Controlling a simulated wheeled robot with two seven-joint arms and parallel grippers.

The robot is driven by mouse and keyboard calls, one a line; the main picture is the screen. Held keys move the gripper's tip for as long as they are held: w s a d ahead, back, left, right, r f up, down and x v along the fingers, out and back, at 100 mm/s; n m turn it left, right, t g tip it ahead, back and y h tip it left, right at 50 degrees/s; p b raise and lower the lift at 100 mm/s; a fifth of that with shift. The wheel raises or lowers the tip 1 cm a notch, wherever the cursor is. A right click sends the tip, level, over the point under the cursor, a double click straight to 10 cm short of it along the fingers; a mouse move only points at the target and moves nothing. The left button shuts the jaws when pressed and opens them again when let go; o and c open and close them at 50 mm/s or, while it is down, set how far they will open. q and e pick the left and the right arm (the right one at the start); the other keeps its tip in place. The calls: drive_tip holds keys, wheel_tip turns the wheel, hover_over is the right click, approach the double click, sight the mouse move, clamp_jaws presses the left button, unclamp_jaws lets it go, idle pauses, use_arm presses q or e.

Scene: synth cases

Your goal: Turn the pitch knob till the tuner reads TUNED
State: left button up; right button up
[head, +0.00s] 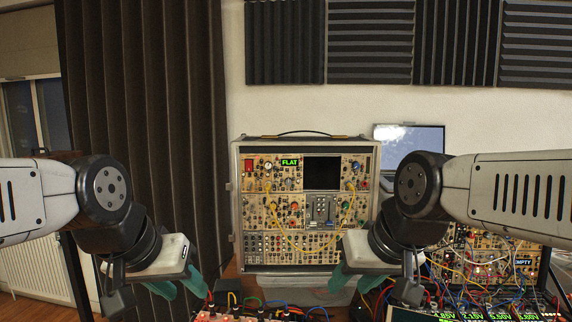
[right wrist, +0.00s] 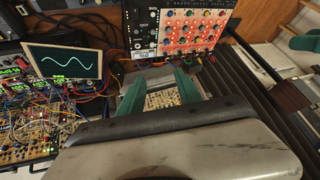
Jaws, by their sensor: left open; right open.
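The modular synth case (head: 236,200) stands upright in the middle of the head view. Its tuner display (head: 289,162) reads FLAT in green, near the top left of its panel. Several knobs sit around the display; I cannot tell which is the pitch knob. My left gripper (head: 177,286) is open and empty, low and left of the case. My right gripper (head: 356,283) is open, in front of the case's lower right part. In the right wrist view its teal fingers (right wrist: 160,92) are apart, with a beige panel visible beyond them and nothing held.
A second cabled synth (head: 480,255) stands at the right, with a small display partly reading MPTY. More cabled gear with green readouts (head: 470,316) lies along the bottom edge. The right wrist view shows a wave screen (right wrist: 65,62) and a red-lit panel (right wrist: 190,32).

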drive_tip(key=m+t+h, duration=0.4)
drive_tip(key=t+h, duration=0.2)
drive_tip(key=t, duration=1)
approach(268, 167)
drive_tip(key=x, duration=0.8)
drive_tip(key=shift+r, duration=0.1)
clamp_jaws()
